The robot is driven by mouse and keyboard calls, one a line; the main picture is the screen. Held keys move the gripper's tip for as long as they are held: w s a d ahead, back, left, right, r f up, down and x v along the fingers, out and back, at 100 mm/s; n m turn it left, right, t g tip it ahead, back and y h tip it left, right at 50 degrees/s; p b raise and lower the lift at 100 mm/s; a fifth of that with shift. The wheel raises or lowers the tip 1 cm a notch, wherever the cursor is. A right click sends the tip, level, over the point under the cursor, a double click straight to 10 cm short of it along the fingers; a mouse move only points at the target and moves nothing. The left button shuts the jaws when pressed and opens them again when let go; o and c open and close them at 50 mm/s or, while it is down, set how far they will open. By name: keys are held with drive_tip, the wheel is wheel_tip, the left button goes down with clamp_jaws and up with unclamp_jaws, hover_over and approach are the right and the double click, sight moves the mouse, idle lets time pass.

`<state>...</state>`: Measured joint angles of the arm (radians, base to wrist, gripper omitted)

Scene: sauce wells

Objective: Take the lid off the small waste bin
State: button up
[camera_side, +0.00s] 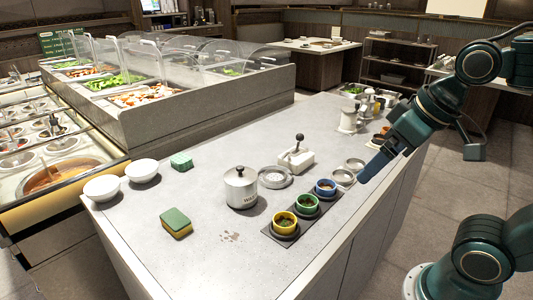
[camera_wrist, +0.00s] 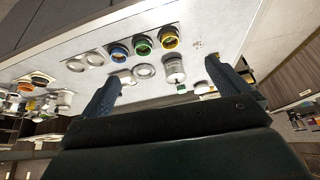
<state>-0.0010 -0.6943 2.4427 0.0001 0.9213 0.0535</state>
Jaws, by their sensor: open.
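The small waste bin (camera_side: 241,192) is a silvery cylinder with lettering on its side, standing in the middle of the counter. Its lid (camera_side: 239,175) sits on top with a small dark knob. In the wrist view the bin (camera_wrist: 174,72) lies beyond and between my fingers, near the right one. My gripper (camera_side: 374,168) is above the right edge of the counter, well away from the bin. In the wrist view my gripper (camera_wrist: 160,78) has its two fingers wide apart with nothing between them.
A dark tray (camera_side: 272,232) holds yellow, green and blue sauce cups right of the bin. A grey ring-shaped dish (camera_side: 275,177) and a white dispenser with a black knob (camera_side: 297,158) stand behind it. A sponge (camera_side: 176,223) and white bowls (camera_side: 102,188) are left.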

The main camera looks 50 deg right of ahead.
drive_tip(key=w+r+m+g, duration=0.1)
drive_tip(key=w+r+m, duration=0.35)
drive_tip(key=w, duration=0.55)
drive_tip(key=m+g, duration=0.4)
drive_tip(key=m, duration=0.6)
hover_over(239, 168)
wheel_tip(239, 168, down, 8)
drive_tip(key=shift+f, duration=0.2)
drive_tip(key=shift+f, duration=0.1)
drive_tip(key=shift+f, duration=4.25)
drive_tip(key=shift+w+f, duration=0.1)
drive_tip(key=shift+f, duration=2.5)
